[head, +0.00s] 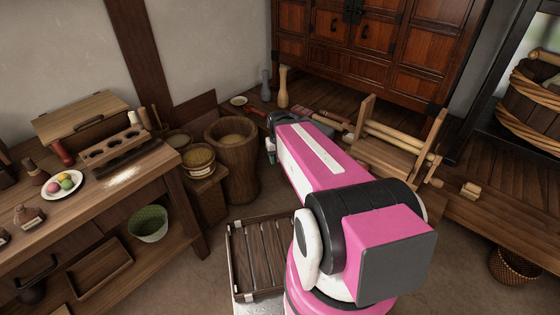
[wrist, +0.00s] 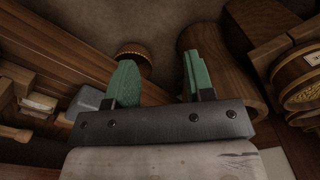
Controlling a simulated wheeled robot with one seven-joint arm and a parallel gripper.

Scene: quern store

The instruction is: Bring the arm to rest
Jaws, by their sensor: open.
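My pink, white and black arm (head: 320,165) reaches forward from the lower right of the head view, over the floor beside a slatted wooden rack. My gripper (wrist: 158,78) shows clearly in the wrist view. Its two green fingers stand well apart, with nothing between them. In the head view only a small green part of the gripper (head: 270,150) shows beyond the arm, to the right of a wooden mortar; the rest is hidden by the arm.
The wooden mortar (head: 233,160) stands left of the arm. A workbench (head: 100,195) with a plate of coloured balls (head: 64,184) is at the left. A wooden roller frame (head: 392,150) stands right of the arm. A cabinet (head: 375,45) is behind. The slatted rack (head: 256,258) lies low in front.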

